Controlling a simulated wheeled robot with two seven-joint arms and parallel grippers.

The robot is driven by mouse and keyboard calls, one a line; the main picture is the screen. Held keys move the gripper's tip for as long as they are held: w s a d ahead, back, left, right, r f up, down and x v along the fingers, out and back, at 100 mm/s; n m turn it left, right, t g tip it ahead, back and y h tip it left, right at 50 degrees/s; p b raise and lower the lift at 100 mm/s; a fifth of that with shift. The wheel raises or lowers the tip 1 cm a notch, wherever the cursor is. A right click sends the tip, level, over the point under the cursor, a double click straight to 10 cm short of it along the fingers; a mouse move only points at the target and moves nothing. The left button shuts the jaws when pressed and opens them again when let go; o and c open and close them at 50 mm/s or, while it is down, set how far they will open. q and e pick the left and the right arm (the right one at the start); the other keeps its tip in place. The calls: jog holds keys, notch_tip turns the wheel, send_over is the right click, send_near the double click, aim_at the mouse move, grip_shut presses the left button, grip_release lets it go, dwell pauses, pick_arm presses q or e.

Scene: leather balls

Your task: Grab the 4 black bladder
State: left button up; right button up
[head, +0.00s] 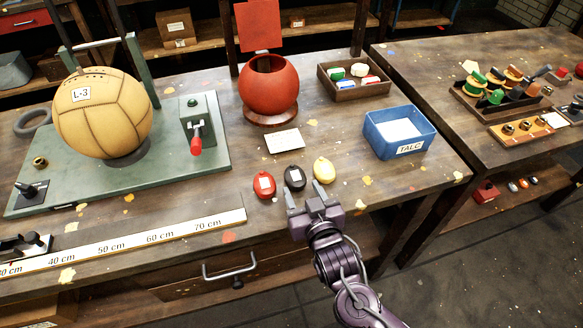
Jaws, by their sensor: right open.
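A small black bladder (295,182) with a pale label lies near the front edge of the workbench, between a red bladder (264,191) and a yellow bladder (324,171). The label's writing is too small to read. My right gripper (305,190) is open and empty. Its fingertips point away from me, just in front of the black and yellow bladders; whether they touch either one I cannot tell. My left gripper is not in view.
A blue talc box (398,146) stands to the right. A red round vessel (268,92) and a card (284,141) are behind the bladders. A ball (103,120) sits on a green base at left, with a ruler (150,236) in front.

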aim_at(295, 176)
jog(key=shift+r+p+x, duration=0.25)
jog(key=shift+p+x, duration=0.15)
jog(key=shift+x, duration=0.8)
jog(key=x, duration=0.3)
jog(key=shift+w+a+f, duration=0.15)
jog(key=shift+w+f, duration=0.1)
jog(key=shift+f, duration=0.05)
jog(key=shift+w, duration=0.15)
jog(key=c, duration=0.6)
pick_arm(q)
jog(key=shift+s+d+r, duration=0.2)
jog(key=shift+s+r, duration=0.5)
